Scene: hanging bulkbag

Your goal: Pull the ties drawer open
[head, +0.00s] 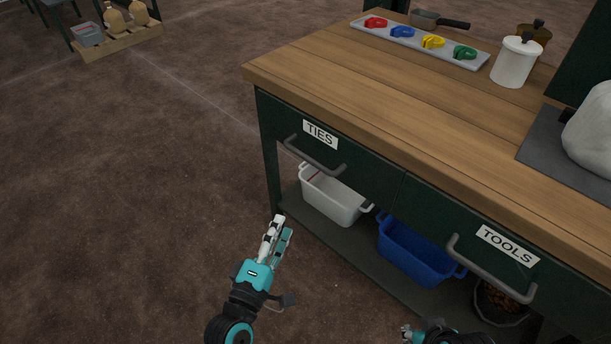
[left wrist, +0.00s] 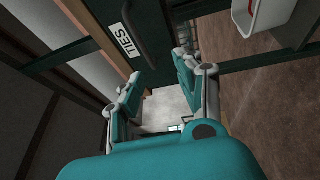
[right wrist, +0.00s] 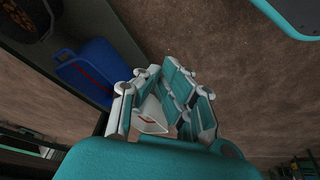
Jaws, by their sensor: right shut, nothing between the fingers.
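The ties drawer (head: 375,170) is a dark green front under the wooden top, closed, with a white TIES label (head: 320,134) and a grey bar handle (head: 315,158). My left gripper (head: 283,229) is open and empty, in front of and below this handle, apart from it. In the left wrist view, the handle (left wrist: 147,38) and label (left wrist: 119,40) lie beyond the fingertips (left wrist: 159,65). My right gripper (right wrist: 159,72) is shut and empty, low in front of the bench; only a small part of that arm shows at the head view's bottom edge.
A TOOLS drawer (head: 440,218) with its own handle is at the right. A white bin (head: 334,199) and blue bin (head: 408,257) stand on the lower shelf. The bench top holds a tray (head: 408,40) of coloured ties and a white canister (head: 514,63).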

